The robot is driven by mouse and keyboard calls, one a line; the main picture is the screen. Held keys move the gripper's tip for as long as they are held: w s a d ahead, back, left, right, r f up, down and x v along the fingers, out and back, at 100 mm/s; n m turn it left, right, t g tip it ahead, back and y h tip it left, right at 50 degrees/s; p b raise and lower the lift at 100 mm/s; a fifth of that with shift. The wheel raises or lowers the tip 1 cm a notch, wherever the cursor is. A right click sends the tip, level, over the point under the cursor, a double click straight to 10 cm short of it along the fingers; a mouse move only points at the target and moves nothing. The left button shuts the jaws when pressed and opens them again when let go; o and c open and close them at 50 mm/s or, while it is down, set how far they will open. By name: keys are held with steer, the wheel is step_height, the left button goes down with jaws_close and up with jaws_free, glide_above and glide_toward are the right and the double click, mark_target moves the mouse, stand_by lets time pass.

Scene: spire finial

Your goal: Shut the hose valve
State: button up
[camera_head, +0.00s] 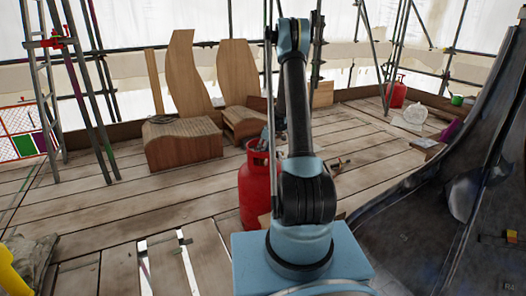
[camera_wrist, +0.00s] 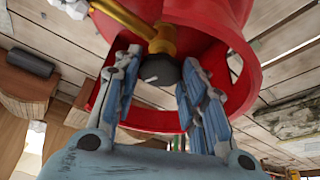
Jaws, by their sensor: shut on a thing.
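A red gas cylinder (camera_head: 254,190) stands on the plank deck, partly hidden behind my arm in the head view. In the wrist view its red collar (camera_wrist: 235,25) surrounds a brass valve fitting (camera_wrist: 162,42) with a dark round knob (camera_wrist: 158,71). My gripper (camera_wrist: 160,66) reaches inside the collar, with a finger on either side of the knob, shut on it. In the head view the gripper is mostly hidden behind my arm. The angle at which the knob is turned cannot be told.
Wooden blocks with tall curved boards (camera_head: 183,142) stand behind the cylinder. Another red cylinder (camera_head: 397,94) is at the back right. A large dark curved sheet (camera_head: 455,190) fills the right side. A ladder (camera_head: 45,85) and scaffold poles stand left.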

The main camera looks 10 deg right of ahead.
steer(key=m, duration=0.1)
steer(key=m+h, duration=0.1)
steer(key=m, duration=0.1)
steer(key=shift+s+a+m+t, duration=0.1)
steer(key=shift+a+m+t, duration=0.05)
steer(key=shift+m+t, duration=0.15)
steer(key=m, duration=0.2)
steer(key=m+h, duration=0.1)
steer(key=shift+a+m+h, duration=0.2)
steer(key=shift+m+h, duration=0.1)
steer(key=shift+m, duration=0.1)
steer(key=m+h, duration=0.1)
steer(key=m, duration=0.3)
steer(key=m+h, duration=0.1)
steer(key=m, duration=0.1)
steer(key=shift+a+m+h, duration=0.25)
steer(key=shift+m+h, duration=0.05)
steer(key=shift+m, duration=0.1)
steer(key=o, duration=1.1)
steer(key=shift+c, duration=0.2)
steer(key=v, duration=1.2)
steer(key=shift+f, duration=0.1)
